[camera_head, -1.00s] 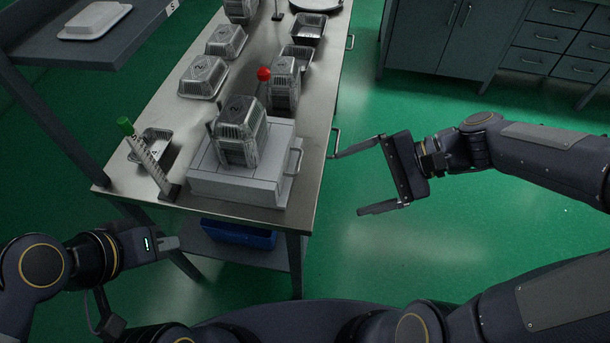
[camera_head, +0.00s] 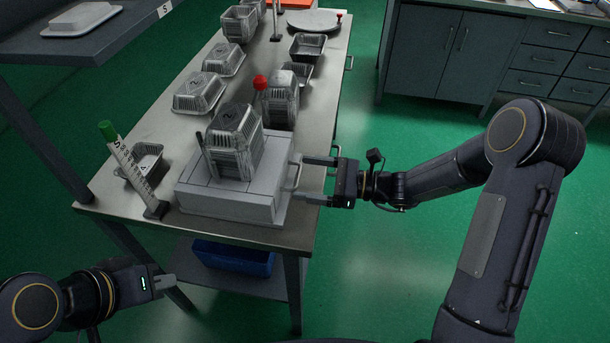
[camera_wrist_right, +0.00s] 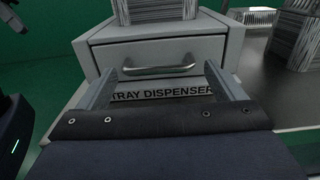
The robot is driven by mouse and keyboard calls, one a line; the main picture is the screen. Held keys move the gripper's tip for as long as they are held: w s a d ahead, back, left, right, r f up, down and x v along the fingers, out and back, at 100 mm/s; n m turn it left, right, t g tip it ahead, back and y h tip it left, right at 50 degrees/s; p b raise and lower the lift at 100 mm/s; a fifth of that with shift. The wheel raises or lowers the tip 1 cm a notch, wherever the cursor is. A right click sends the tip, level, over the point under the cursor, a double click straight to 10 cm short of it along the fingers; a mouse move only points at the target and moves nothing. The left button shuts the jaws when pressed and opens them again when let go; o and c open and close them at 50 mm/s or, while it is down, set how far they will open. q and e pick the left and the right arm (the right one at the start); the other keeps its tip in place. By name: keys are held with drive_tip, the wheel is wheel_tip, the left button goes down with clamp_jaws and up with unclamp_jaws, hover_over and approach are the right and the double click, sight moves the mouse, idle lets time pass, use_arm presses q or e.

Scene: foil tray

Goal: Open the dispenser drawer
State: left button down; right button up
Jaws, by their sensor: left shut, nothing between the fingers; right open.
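The white tray dispenser (camera_head: 235,208) sits on the near end of the steel table, with a stack of foil trays (camera_head: 235,145) standing on top. Its drawer (camera_wrist_right: 158,57) looks shut in the right wrist view, with a metal bar handle (camera_wrist_right: 158,70) across its front. The handle also shows at the dispenser's right side in the head view (camera_head: 293,176). My right gripper (camera_head: 312,180) is open in front of the handle, its fingers spread to either side, not closed on it. My left gripper (camera_head: 170,280) is shut and empty, at the lower left, away from the table.
A scale post with a green top (camera_head: 132,168) stands left of the dispenser. Foil trays (camera_head: 200,93) and a red-knobbed post (camera_head: 260,83) stand behind it. A blue bin (camera_head: 232,258) is on the lower shelf. The floor right of the table is clear.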

drive_tip(key=shift+w+a, duration=0.15)
drive_tip(key=shift+a, duration=0.5)
drive_tip(key=c, duration=1.1)
drive_tip(key=p+v, duration=0.1)
drive_tip(key=v, duration=1.5)
drive_tip(key=shift+d, duration=0.4)
drive_tip(key=shift+r, duration=0.1)
drive_tip(key=o, duration=1.1)
